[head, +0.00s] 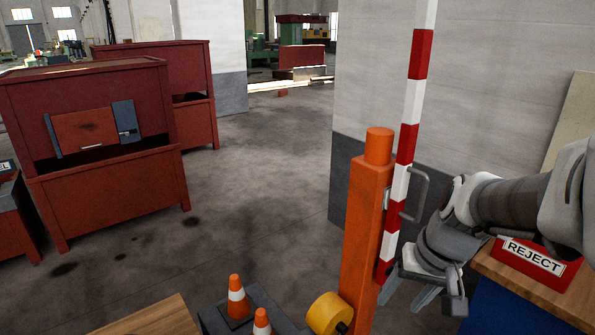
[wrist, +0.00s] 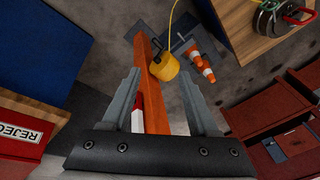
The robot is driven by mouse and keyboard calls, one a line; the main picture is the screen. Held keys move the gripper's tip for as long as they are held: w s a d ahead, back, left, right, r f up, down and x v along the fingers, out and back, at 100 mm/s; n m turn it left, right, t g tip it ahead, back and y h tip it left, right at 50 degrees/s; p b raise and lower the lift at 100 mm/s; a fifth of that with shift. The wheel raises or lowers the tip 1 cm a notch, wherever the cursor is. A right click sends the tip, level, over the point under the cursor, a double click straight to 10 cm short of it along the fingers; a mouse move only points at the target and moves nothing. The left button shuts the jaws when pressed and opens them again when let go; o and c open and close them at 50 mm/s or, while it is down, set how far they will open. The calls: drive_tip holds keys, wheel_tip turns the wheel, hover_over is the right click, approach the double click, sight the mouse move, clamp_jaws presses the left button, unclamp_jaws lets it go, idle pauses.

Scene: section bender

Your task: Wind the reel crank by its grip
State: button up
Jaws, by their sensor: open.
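An orange post (head: 362,220) with a red-and-white barrier pole (head: 409,140) stands close by my gripper. A yellow cylinder (head: 327,312) and traffic cones (head: 237,297) are near its foot. A red REJECT bin (head: 535,262) is right. Open floor lies left of the post.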

drive_tip(key=w+d+f+m+t+y+b, duration=0.1)
drive_tip(key=d+f+m+t+y+b, duration=0.2)
drive_tip(key=f+m, duration=0.85)
drive_tip(key=w+d+f+m+t+y+b, duration=0.1)
drive_tip(key=f+m+t+y+b, duration=0.3)
drive_tip(key=f, duration=1.5)
drive_tip(key=w+d+f+m+t+y+b, duration=0.15)
drive_tip(key=f+m+t+b, duration=0.5)
drive_tip(key=f, duration=0.95)
drive_tip(key=shift+m+g, duration=0.7)
drive_tip(key=shift+g, duration=0.05)
drive_tip(key=b+x, duration=0.2)
drive_tip(key=x, duration=1.4)
drive_tip(key=shift+w+a+r, duration=0.15)
drive_tip(key=shift+w, duration=0.05)
clamp_jaws()
